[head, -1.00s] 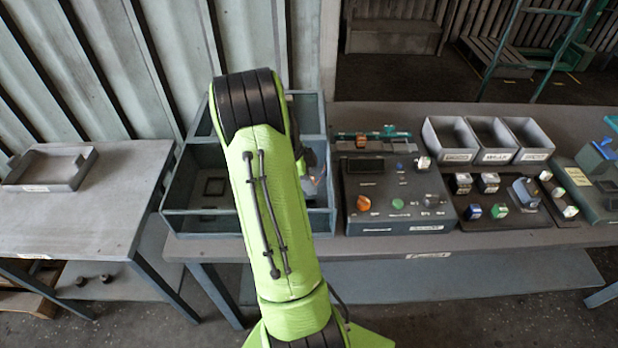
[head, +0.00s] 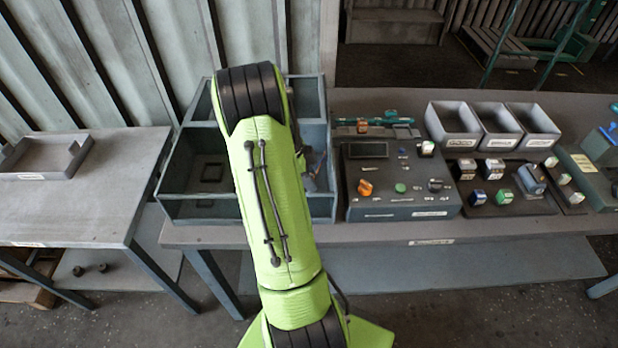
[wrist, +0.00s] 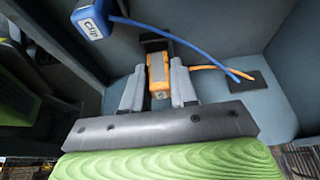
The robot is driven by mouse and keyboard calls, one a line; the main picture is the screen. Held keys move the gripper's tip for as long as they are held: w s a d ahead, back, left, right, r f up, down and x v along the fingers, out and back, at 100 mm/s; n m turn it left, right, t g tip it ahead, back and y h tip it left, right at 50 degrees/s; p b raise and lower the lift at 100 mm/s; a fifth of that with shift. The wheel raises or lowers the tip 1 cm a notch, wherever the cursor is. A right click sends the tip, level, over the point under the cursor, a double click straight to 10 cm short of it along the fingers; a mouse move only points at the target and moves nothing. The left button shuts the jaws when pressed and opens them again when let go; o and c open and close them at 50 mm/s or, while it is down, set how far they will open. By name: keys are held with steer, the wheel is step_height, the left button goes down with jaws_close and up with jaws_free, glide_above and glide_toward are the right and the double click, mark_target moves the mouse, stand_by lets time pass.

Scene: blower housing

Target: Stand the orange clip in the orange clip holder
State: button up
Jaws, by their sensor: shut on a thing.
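The orange clip (wrist: 158,72) is between the two grey fingers of my gripper (wrist: 158,90) in the wrist view, and the gripper is shut on it. An orange cable (wrist: 215,69) runs to the right behind the fingers. A blue clip (wrist: 92,20) labelled "Clip" shows at the upper left, with a blue cable (wrist: 180,40). One dark square (wrist: 250,88) lies at the right and a dark block (wrist: 153,42) shows just beyond the orange clip. I cannot tell which is the orange clip holder. In the head view my arm hides most of the gripper and the clip.
A grey divided bin (head: 200,220) stands under my arm, its walls close around the gripper. A control panel (head: 400,190) stands to its right, with three grey boxes (head: 495,140) beyond. A side table (head: 90,210) holds a shallow tray (head: 40,175) on the left.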

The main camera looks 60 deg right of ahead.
steer(key=shift+f+b, duration=0.65)
steer(key=shift+b, duration=0.3)
stand_by(0.7)
steer(key=o, duration=0.9)
steer(key=p+v, duration=0.3)
steer(key=v, duration=1.2)
steer(key=shift+w+r, duration=0.2)
steer(key=shift+r, duration=0.1)
steer(key=shift+a, duration=0.1)
